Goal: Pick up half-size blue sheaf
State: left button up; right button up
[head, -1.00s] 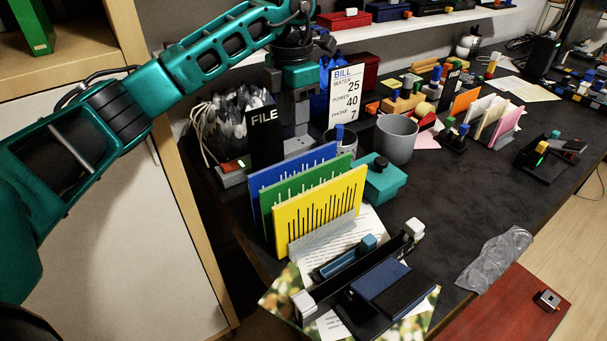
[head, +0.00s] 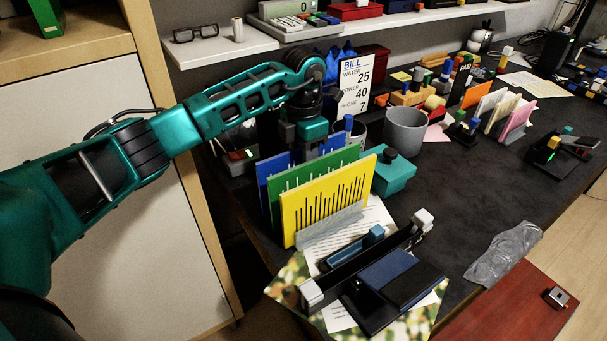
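The blue sheaf (head: 269,172) stands upright at the back of a row, behind a green sheaf (head: 300,186) and a yellow sheaf (head: 325,205), in a grey holder (head: 328,226). Only its left part and a strip of its top edge show. My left gripper (head: 306,154) points down at the top middle of the blue sheaf, overlapping it in the picture. Its fingertips are partly lost behind the sheaves, so I cannot tell whether it is open or touches the blue sheaf. My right gripper is not in view.
A teal box (head: 394,175), a grey cup (head: 405,132) and a bill card (head: 355,86) stand close to the right of the gripper. A white shelf (head: 215,48) runs above and behind.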

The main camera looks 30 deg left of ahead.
pick_arm(q)
jog(key=shift+f, duration=0.2)
dwell(0.6)
jog(key=shift+c, duration=0.4)
grip_shut()
